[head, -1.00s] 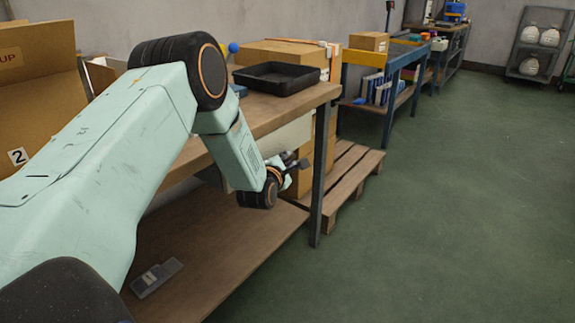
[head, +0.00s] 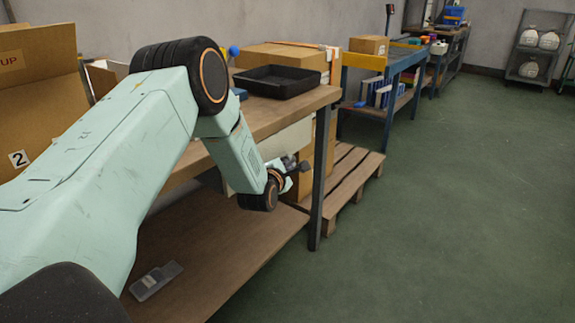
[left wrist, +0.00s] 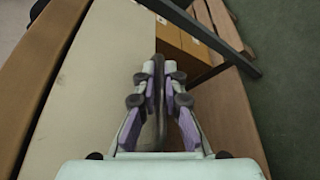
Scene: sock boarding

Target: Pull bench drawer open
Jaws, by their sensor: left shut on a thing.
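The bench (head: 262,118) has a pale drawer front (head: 291,136) under its top, partly hidden by my left arm. In the left wrist view the drawer front (left wrist: 100,75) is a broad beige panel. A dark bar handle (left wrist: 159,105) runs between the purple-grey fingers of my left gripper (left wrist: 160,75). The fingers are shut on it. In the head view my left gripper (head: 298,166) is at the drawer front, near the right bench leg. I cannot tell how far the drawer stands out. My right gripper is not in view.
A black tray (head: 277,82) sits on the bench top. A small grey device (head: 155,280) lies on the lower shelf (head: 215,250). A wooden pallet (head: 352,175) stands beyond the bench leg (head: 320,180). The green floor to the right is clear.

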